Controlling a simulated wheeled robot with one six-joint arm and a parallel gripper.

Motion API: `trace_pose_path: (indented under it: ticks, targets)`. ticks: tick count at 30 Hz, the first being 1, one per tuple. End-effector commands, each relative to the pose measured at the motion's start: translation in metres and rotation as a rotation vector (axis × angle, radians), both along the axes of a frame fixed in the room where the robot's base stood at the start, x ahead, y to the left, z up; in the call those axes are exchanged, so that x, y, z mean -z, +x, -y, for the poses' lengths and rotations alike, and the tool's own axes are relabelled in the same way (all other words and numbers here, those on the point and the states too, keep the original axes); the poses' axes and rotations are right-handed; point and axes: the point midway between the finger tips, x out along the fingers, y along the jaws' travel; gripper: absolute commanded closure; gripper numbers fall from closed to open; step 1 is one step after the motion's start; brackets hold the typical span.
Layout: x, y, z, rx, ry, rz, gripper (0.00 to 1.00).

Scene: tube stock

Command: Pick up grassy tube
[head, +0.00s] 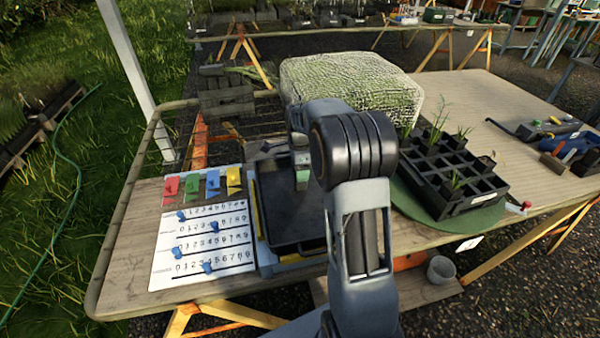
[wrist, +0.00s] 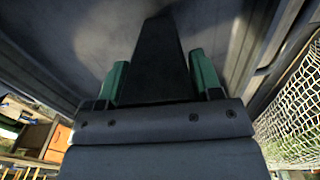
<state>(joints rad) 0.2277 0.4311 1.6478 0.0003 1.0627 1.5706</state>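My gripper (head: 302,172) hangs over a dark shallow tray left of the table's middle. In the wrist view its two green fingers (wrist: 160,80) stand apart. A black tapered shape (wrist: 160,50) shows between them; I cannot tell whether it is held or lies beyond. A black crate (head: 470,204) with square cells stands to the right, away from my gripper. Several tubes in it bear green shoots, among them a tall grassy one (head: 437,124) at the back and a shorter one (head: 453,186) at the front. Which is the grassy tube is unclear.
The dark tray (head: 275,215) lies under my gripper, beside a white number sheet (head: 205,240) with coloured tabs. A mesh-covered block (head: 350,82) stands behind my arm. Hand tools (head: 570,145) lie at the right. The table (head: 480,90) is clear at the back right.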

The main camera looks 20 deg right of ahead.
Motion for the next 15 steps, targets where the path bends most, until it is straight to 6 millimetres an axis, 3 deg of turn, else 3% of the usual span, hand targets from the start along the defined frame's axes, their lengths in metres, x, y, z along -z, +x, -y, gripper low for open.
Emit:
trace_pose_path:
  ticks: [10,15]
  targets:
    - [-0.0003,0.0001,0.0000,0.000,0.000,0.000,0.75]
    - [-0.0007,0.0002,0.0000,0.000,0.000,0.001,0.76]
